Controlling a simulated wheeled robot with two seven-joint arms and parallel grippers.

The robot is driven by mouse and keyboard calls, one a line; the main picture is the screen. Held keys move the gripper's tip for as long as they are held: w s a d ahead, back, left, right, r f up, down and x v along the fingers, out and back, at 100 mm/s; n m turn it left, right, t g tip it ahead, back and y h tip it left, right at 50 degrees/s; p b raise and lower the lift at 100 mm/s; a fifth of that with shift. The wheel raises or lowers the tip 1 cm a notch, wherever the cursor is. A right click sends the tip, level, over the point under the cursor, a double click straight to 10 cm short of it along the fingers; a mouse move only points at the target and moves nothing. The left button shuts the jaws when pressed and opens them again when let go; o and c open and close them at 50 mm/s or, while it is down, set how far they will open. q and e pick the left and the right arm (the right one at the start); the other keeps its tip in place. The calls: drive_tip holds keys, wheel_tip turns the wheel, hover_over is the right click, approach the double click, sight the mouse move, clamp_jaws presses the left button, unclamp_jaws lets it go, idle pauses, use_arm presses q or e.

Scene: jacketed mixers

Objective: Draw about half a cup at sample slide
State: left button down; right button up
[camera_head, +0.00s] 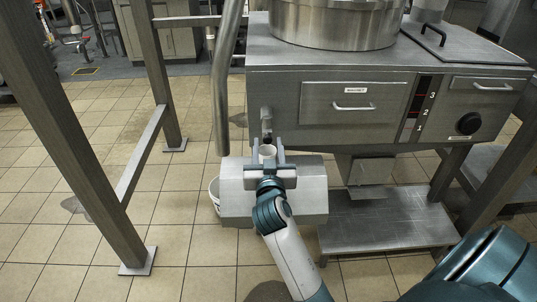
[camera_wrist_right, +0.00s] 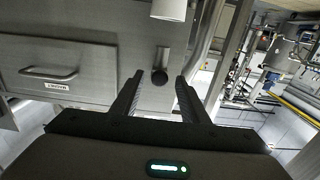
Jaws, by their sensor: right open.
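The sample slide, a short metal outlet with a dark round end (camera_head: 267,138), projects from the mixer's front panel. The dark round end (camera_wrist_right: 160,77) also shows in the right wrist view. My left gripper is not in view.
A pale box-like stand (camera_head: 312,203) is behind my right gripper, with a white bucket (camera_head: 214,193) partly hidden at its left. A drawer (camera_head: 353,106) and a black knob (camera_head: 469,123) are on the mixer front. A low shelf (camera_head: 385,222) lies right; tiled floor is open left.

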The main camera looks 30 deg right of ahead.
drive_tip(key=shift+x, duration=1.1)
drive_tip(key=shift+c, duration=0.3)
drive_tip(key=c, duration=0.7)
